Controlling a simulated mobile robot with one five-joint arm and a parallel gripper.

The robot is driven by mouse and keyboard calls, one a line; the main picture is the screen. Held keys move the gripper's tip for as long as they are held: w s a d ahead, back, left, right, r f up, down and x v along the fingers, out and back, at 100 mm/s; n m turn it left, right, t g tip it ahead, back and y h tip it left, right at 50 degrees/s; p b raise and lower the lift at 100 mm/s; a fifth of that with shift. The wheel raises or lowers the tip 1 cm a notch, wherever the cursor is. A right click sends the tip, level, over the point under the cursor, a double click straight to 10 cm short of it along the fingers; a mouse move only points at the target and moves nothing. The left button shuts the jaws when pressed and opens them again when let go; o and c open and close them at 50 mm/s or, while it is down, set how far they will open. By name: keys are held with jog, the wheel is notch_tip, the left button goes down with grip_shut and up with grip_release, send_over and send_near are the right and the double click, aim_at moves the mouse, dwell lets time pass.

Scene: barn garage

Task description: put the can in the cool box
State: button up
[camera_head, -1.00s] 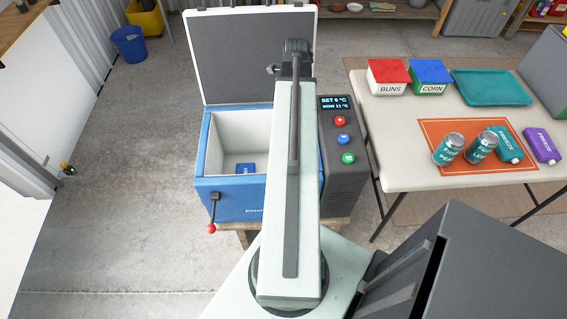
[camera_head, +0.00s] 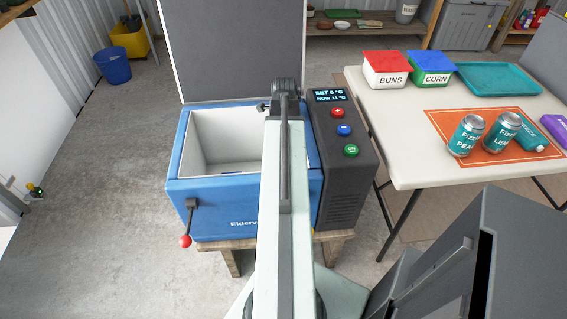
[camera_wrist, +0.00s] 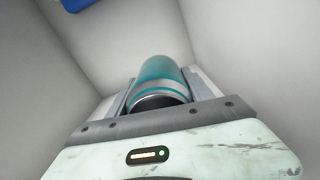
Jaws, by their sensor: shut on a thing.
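The cool box (camera_head: 215,212) is blue with a white inside and stands open in the head view, its grey lid (camera_head: 243,50) raised at the back. In the wrist view my gripper (camera_wrist: 163,88) is shut on a teal can (camera_wrist: 162,72) with a silver rim. Pale walls like the box's inside surround the can there. I cannot tell whether the can touches the bottom. In the head view my arm covers the right part of the box opening, and my gripper and the held can are hidden.
A blue item (camera_wrist: 78,4) lies at the wrist view's top edge. A control panel (camera_head: 338,130) adjoins the box's right side. The table (camera_head: 400,140) holds two standing cans (camera_head: 467,136), freeze packs (camera_head: 531,133), bun and corn boxes (camera_head: 430,68), and a teal tray (camera_head: 497,78).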

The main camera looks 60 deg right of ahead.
jog(key=shift+f+b, duration=2.65)
jog(key=shift+f, duration=0.15)
jog(key=o, duration=1.7)
jog(key=shift+o, duration=0.2)
jog(key=shift+r, duration=0.1)
notch_tip(320, 180, up, 13)
jog(key=p, duration=1.3)
jog(key=shift+r+p, duration=0.2)
jog(key=shift+p, duration=0.1)
jog(key=shift+f, duration=0.1)
